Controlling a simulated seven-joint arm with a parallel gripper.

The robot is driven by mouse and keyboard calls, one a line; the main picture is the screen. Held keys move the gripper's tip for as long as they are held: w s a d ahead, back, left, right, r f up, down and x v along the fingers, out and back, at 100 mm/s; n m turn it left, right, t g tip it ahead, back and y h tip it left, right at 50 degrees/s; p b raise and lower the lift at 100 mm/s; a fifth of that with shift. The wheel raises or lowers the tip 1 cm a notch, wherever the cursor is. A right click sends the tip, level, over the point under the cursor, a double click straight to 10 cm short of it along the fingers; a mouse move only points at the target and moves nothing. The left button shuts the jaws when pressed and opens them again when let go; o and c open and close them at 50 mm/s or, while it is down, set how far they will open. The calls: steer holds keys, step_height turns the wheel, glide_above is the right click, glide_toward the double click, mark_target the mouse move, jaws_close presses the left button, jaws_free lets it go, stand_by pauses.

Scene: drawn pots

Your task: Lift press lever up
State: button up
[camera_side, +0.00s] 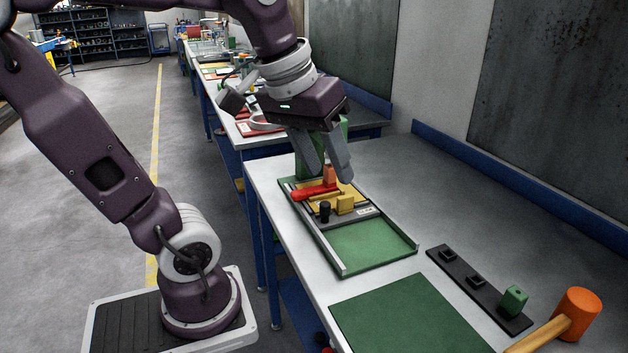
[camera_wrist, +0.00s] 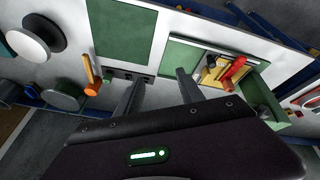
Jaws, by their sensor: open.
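The press lever (camera_side: 314,192) is a red bar with a thick rounded end, lying low across the press in the side view. It also shows in the wrist view (camera_wrist: 233,69), to the right of my fingers. The press stands on a green tray (camera_side: 372,245) with yellow parts and a small yellow block (camera_side: 345,204). My gripper (camera_side: 332,175) is open and empty, pointing down above the press, and partly hides its green upright. In the wrist view my fingers (camera_wrist: 158,86) are spread apart with the lever outside them. I see no contact with the lever.
A black strip (camera_side: 462,276) with a green block (camera_side: 514,300) and an orange-headed mallet (camera_side: 577,313) lie at the right. A green mat (camera_side: 405,318) lies in front. A blue rail (camera_side: 520,190) runs along the table's back edge. The grey table between is clear.

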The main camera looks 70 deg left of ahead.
steer(key=shift+s+d+f+m+t, duration=0.15)
steer(key=shift+s+d+f+m, duration=0.25)
steer(key=shift+s+d+m, duration=0.25)
steer(key=shift+s+d+f+m+t, duration=0.15)
steer(key=shift+s+d+f+m, duration=0.3)
steer(key=shift+s, duration=0.3)
steer(key=shift+r, duration=0.1)
